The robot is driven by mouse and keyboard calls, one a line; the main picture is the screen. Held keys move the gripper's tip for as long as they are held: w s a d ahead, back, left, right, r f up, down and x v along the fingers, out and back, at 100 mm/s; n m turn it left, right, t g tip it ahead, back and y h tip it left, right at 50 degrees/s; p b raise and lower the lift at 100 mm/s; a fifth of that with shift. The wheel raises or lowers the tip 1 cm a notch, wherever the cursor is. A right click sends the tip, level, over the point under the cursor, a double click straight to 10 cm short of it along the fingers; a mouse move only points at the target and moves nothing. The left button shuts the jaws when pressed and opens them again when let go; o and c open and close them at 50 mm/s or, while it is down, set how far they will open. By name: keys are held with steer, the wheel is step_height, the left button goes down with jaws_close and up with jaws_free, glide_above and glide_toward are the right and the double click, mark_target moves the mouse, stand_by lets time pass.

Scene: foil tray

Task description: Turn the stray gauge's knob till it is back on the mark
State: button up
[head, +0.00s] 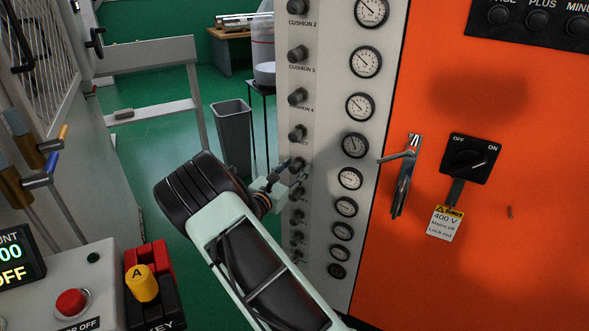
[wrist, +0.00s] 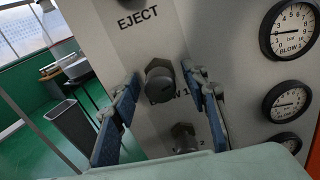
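A column of dark knobs and a column of round gauges run down the pale panel. My gripper (head: 287,172) is at the knob column, below the EJECT label. In the wrist view its two blue-padded fingers (wrist: 160,76) stand open on either side of a grey knob (wrist: 160,82), with BLOW 1 printed just below it. Gaps show beside the knob; contact is not clear. The BLOW 1 gauge (wrist: 290,28) is at upper right, its needle pointing left. In the head view it seems to be this gauge (head: 350,178). The gauge above it (head: 355,145) has a steeper needle. No mark is readable.
Another knob (wrist: 184,137) lies just below, between the fingers' lower parts. An orange cabinet with a lever handle (head: 403,175) and an OFF/ON switch (head: 469,160) stands at right. A grey bin (head: 232,140) is behind. A control box with a red button (head: 71,302) is at lower left.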

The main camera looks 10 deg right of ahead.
steer(key=v, duration=1.2)
stand_by(2.2)
